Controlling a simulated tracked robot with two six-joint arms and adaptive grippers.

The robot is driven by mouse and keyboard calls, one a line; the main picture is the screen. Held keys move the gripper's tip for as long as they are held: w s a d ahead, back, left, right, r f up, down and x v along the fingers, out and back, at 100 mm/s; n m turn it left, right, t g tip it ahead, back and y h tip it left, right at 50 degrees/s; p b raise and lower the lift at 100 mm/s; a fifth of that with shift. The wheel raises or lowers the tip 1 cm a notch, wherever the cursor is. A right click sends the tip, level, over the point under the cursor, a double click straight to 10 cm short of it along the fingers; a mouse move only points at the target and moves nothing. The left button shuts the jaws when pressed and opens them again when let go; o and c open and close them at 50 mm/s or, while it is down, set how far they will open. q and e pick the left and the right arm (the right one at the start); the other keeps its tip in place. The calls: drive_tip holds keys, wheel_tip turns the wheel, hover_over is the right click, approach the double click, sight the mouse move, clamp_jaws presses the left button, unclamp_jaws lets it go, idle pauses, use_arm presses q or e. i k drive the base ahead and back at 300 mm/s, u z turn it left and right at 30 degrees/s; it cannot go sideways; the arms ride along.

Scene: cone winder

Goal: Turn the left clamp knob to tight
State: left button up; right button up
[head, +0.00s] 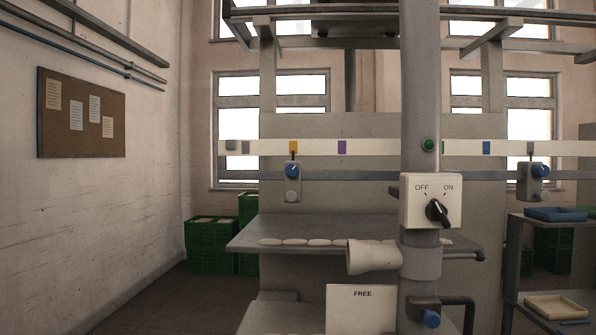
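A white plate (361,312) marked FREE stands at the bottom centre and is cut off by the frame's lower edge. Any knob or TIGHT mark lower on it is out of view. A blue knob (432,319) on a dark fitting sits to its right, low on the grey post. Two smaller blue knobs, one at left (292,171) and one at right (541,170), sit on grey brackets along the rail. I cannot tell which is the left clamp knob. Neither of my grippers is in view.
A grey vertical post (420,80) carries a white OFF/ON switch box (416,190) with a black knob (438,211) turned toward the lower right. A pale cone (372,257) juts left from the post. A grey shelf (315,230) with flat white pieces lies behind. Green crates (207,247) stand left.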

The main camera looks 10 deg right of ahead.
sight(292, 169)
drive_tip(key=z, duration=0.05)
drive_tip(key=i, duration=0.9)
drive_tip(key=u, duration=0.1)
